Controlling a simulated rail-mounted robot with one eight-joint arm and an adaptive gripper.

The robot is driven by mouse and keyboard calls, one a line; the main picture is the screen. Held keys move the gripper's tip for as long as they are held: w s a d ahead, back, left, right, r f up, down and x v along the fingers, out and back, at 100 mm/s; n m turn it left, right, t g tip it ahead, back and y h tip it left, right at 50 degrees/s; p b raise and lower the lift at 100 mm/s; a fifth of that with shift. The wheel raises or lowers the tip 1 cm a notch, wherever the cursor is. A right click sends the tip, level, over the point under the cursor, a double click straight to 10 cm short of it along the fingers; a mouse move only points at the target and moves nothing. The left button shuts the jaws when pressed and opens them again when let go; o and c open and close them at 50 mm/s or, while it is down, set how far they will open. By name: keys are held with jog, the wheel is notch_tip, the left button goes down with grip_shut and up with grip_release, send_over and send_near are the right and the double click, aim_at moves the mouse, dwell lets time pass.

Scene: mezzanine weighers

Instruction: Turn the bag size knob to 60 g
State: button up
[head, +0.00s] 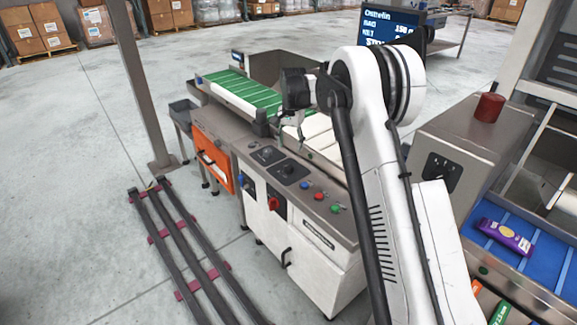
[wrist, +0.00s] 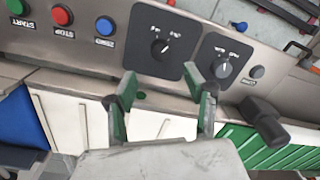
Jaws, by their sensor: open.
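Two black dial plates sit on the steel control panel. The larger one, beside the buttons, carries a black knob (head: 288,169), which shows in the wrist view (wrist: 160,47) with a white pointer mark and small labels. The smaller plate carries a second knob (head: 267,154), also in the wrist view (wrist: 223,70). The labels are too small to tell which is bag size. My gripper (wrist: 163,93) is open and empty, its green-padded fingers apart below the larger plate in the picture. In the head view my gripper (head: 292,138) is above the panel's back edge, apart from both knobs.
Blue (head: 304,185), red (head: 319,196) and green (head: 335,208) buttons line the panel. A red switch (head: 273,203) is on the cabinet front. A green conveyor (head: 245,92) lies behind. A screen (head: 390,28), partly hidden by my arm, reads BAG 150.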

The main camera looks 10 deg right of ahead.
aim_at(289, 165)
jog(key=f, duration=0.4)
jog(key=f+b, duration=0.1)
jog(key=f, duration=0.4)
jog(key=shift+w+a+f, duration=0.15)
jog(key=shift+a+f, duration=0.05)
jog(key=shift+f, duration=0.1)
jog(key=c, duration=1.1)
jog(key=shift+n, duration=0.4)
jog(key=n+b, duration=0.1)
jog(key=n, duration=0.4)
jog(key=shift+n, duration=0.3)
jog(key=n, duration=0.5)
jog(key=shift+w+d+b, duration=0.1)
jog(key=shift+b, duration=0.2)
jog(key=shift+n, duration=0.4)
